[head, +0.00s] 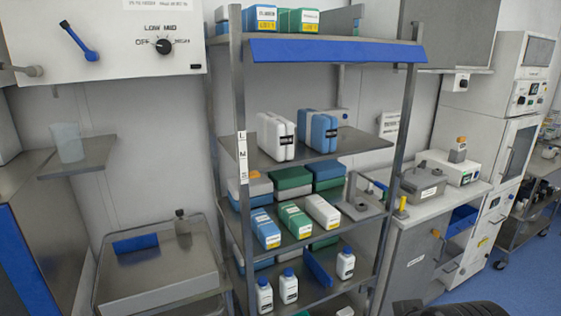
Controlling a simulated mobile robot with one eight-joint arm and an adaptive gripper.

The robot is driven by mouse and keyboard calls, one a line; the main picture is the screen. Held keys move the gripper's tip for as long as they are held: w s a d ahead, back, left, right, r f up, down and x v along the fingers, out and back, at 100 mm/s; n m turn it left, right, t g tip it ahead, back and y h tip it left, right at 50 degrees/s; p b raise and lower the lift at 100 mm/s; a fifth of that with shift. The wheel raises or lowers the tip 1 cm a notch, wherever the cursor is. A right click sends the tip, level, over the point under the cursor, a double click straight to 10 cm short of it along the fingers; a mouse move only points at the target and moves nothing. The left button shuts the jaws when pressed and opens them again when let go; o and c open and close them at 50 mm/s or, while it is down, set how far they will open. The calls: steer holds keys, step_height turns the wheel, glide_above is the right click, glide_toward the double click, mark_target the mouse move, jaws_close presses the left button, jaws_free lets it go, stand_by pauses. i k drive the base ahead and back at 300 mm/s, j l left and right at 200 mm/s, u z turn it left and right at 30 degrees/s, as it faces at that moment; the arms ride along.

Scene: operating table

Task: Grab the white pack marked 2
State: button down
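Two white packs show in the head view, and I cannot read a 2 on either. One is an upright white pack (276,136) with dark marks, on the upper middle shelf, left of a similar blue pack (319,131). The other is a long white box (323,211) with a yellow label on its front end, lying on the shelf below, right of a green-and-white box (295,220) and a blue box (265,228). No gripper fingers are visible. A dark rounded shape at the bottom right edge is cut off and unclear.
The metal rack (239,195) has posts at both sides and a blue-edged top shelf (335,50) with more boxes. Small white bottles (289,285) stand low on the rack. A tray cart (155,300) stands left; a counter (415,213) with equipment stands right. Blue floor (470,292) shows at right.

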mark_target(324, 213)
steer(key=i+l, duration=0.1)
steer(key=i, duration=0.3)
steer(key=i+l+u, duration=0.15)
steer(key=i, duration=0.3)
steer(key=i+l, duration=0.15)
steer(key=i, duration=0.25)
